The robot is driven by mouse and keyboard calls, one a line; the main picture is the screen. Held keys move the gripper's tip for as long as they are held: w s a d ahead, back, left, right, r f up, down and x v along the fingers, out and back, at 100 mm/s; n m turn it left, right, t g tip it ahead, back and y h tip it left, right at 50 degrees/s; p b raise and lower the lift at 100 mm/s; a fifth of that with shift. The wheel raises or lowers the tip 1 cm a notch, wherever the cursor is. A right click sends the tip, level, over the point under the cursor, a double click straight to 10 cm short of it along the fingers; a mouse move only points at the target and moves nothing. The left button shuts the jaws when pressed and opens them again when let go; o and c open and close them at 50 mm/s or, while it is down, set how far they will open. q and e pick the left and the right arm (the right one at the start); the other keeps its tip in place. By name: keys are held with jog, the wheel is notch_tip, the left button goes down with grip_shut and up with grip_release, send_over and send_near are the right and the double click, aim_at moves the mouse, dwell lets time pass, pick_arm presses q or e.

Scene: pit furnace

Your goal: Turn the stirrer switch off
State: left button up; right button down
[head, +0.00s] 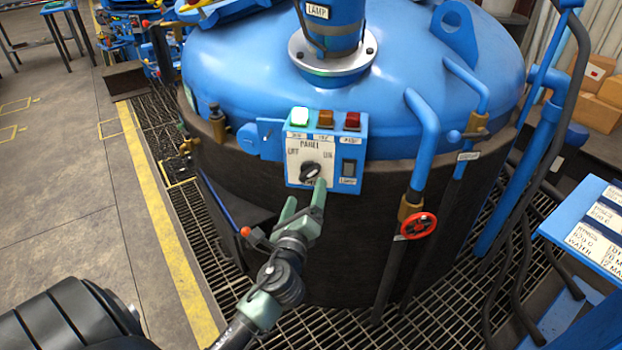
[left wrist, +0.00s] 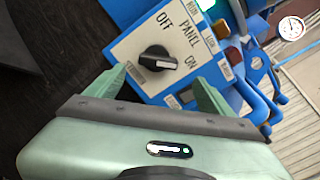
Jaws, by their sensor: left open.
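The blue control box (head: 360,125) is on the side of the blue-lidded furnace (head: 430,60). Its white plate reads PANEL, OFF and ON and carries a black rotary knob (head: 310,172). The knob also shows in the left wrist view (left wrist: 158,60), its white mark turned toward ON. A dark rocker switch (head: 348,168) sits right of the plate. I cannot read a stirrer label on either. My left gripper (head: 303,200) is open and empty, just below the knob. In the left wrist view its fingers (left wrist: 160,82) are spread below the knob, apart from it. My right gripper is out of view.
A lit green button (head: 299,116), an amber one (head: 326,118) and a red one (head: 352,120) top the box. A blue pipe with a red handwheel (head: 418,226) stands to the right. A red-tipped lever (head: 246,231) is left of my gripper. Floor grating (head: 345,315) lies below.

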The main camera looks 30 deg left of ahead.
aim_at(309, 177)
pick_arm(q)
jog(key=x, duration=0.6)
jog(key=shift+w+a, duration=0.15)
jog(key=shift+a, duration=0.1)
jog(key=shift+w+a+p, duration=0.2)
jog(key=shift+w+p, duration=0.1)
jog(key=shift+w, duration=0.15)
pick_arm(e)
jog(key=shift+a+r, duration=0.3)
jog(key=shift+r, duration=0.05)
pick_arm(q)
jog(key=shift+c, duration=0.3)
jog(key=c, duration=1.3)
jog(key=shift+f, duration=0.1)
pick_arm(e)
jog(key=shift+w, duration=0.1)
